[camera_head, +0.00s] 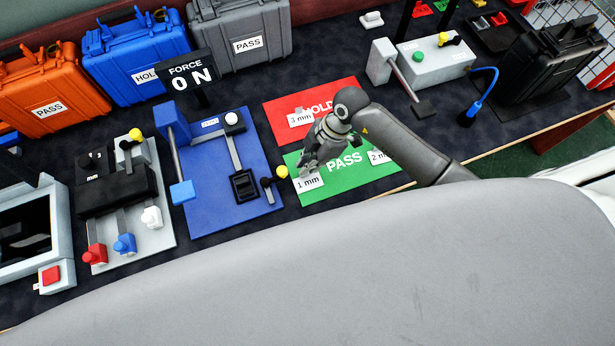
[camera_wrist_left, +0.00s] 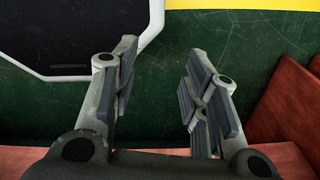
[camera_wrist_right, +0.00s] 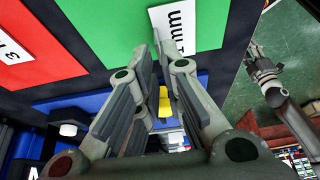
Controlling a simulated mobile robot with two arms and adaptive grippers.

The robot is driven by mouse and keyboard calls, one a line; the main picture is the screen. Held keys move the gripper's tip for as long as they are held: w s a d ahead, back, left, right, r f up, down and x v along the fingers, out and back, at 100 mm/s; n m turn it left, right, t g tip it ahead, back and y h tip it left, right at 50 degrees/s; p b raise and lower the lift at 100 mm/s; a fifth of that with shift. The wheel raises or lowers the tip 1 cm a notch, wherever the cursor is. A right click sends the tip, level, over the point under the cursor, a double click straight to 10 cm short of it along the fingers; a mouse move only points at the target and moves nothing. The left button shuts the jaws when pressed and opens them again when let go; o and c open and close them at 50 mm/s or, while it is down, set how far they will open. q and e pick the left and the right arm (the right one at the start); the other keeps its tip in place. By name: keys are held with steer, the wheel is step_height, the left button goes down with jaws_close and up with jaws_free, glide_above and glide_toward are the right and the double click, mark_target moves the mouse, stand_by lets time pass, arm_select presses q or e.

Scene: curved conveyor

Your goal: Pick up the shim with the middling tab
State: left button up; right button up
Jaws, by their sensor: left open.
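I cannot single out the shim with the middling tab. A red-topped piece (camera_head: 95,255), a blue-topped piece (camera_head: 125,243) and a white-topped piece (camera_head: 151,217) stand in a slanting row on a grey plate at the left; whether they are shims is unclear. My right gripper (camera_head: 308,165) is above the "1 mm" label on the green PASS mat (camera_head: 345,158). My left gripper (camera_wrist_left: 158,72) is open and empty over a dark green floor.
A blue board (camera_head: 212,205) with levers and a yellow knob (camera_head: 282,171) is left of the green mat. A red HOLD mat (camera_head: 305,97) lies behind it. Orange (camera_head: 48,88), blue (camera_head: 135,60) and grey (camera_head: 240,22) cases line the back. A grey control box (camera_head: 435,65) stands at the right.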

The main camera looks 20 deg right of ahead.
mark_target(308, 181)
steer(key=x, duration=0.3)
steer(key=shift+a, duration=0.3)
steer(key=shift+f, duration=0.15)
jaws_close()
arm_select(q)
steer(key=shift+w+r, duration=0.45)
steer(key=shift+w, duration=0.2)
